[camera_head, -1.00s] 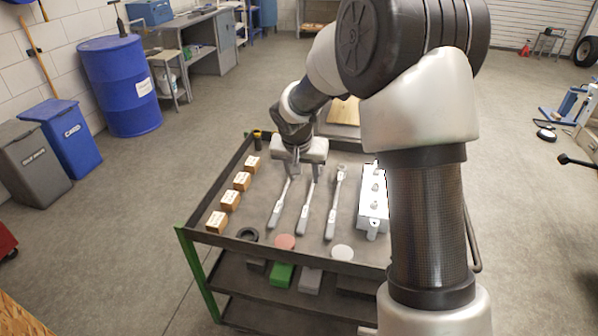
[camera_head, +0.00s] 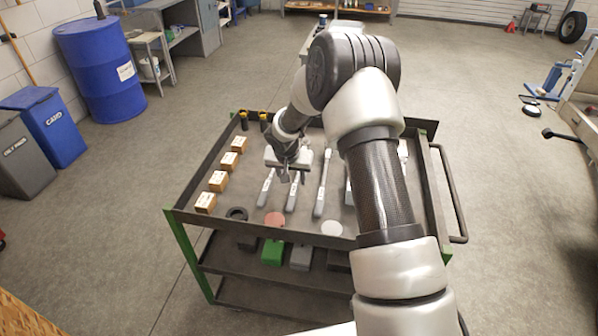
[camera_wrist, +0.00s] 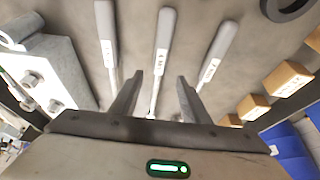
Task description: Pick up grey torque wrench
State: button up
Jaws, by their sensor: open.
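Three torque wrenches with grey handles lie side by side on the cart's top tray. In the head view they are the left wrench (camera_head: 265,191), the middle wrench (camera_head: 291,198) and the right wrench (camera_head: 320,198). My gripper (camera_head: 288,177) is over the middle wrench, hiding its upper part. In the wrist view the order is reversed, and my gripper (camera_wrist: 160,76) is open with the middle wrench (camera_wrist: 164,40) lined up between its fingers. The other wrenches (camera_wrist: 105,30) (camera_wrist: 221,42) lie outside the fingers. I cannot tell the height gap exactly.
Several small wooden boxes (camera_head: 218,181) line the tray's left side. A grey metal part with bolts (camera_wrist: 52,75) lies beyond the right wrench. A black ring (camera_head: 237,214), a red disc (camera_head: 275,219) and a white disc (camera_head: 331,228) are near the front. The tray has a raised rim (camera_head: 195,219).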

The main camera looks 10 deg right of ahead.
aim_at(295, 185)
jog(key=x, duration=0.4)
jog(key=shift+d+f, duration=0.1)
jog(key=shift+f, duration=0.25)
grip_shut()
jog(key=shift+r, duration=0.1)
